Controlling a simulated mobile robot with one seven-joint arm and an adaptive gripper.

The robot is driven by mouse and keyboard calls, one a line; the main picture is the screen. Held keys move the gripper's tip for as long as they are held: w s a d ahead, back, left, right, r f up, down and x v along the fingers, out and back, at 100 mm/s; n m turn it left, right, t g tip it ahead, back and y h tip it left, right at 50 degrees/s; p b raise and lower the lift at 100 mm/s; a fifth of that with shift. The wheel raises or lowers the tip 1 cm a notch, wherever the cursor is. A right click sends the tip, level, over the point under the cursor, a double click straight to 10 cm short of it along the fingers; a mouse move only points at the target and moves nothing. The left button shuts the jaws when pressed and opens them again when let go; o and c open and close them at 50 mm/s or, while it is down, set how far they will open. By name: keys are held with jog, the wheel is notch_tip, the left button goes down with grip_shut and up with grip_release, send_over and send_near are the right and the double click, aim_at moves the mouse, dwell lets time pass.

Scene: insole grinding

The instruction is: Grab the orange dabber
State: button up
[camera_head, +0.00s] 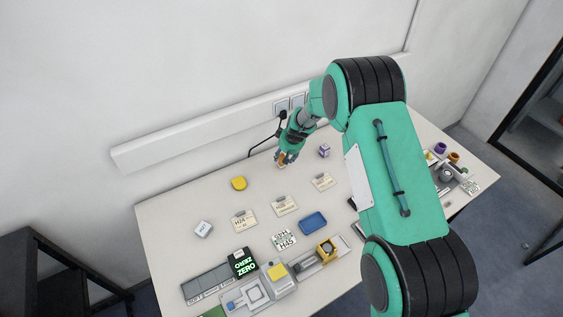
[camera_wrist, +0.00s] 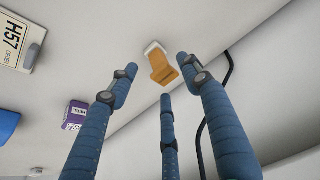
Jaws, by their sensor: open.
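The orange dabber (camera_wrist: 163,65) shows in the wrist view, with an orange upper part and a pale end. It lies beyond my fingertips, roughly between the two outer ones. My gripper (camera_wrist: 159,76) has three blue fingers, spread open and empty. I see no contact with the dabber. In the head view my gripper (camera_head: 287,157) is low over the back of the table, and a small orange bit of the dabber (camera_head: 282,159) shows at the fingers, mostly hidden.
A purple labelled cube (camera_head: 324,150) stands right of my gripper. A yellow piece (camera_head: 239,183) lies to the left. Label cards and a blue tray (camera_head: 313,222) lie nearer the front. A black cable (camera_head: 265,142) hangs from the wall behind the table (camera_head: 190,235).

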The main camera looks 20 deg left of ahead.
aim_at(282, 157)
jog(key=shift+f, duration=0.1)
jog(key=shift+a+x, duration=0.15)
jog(key=shift+x, duration=1.1)
jog(key=shift+a+x, duration=0.1)
jog(key=shift+x, duration=1.15)
jog(key=c, duration=0.9)
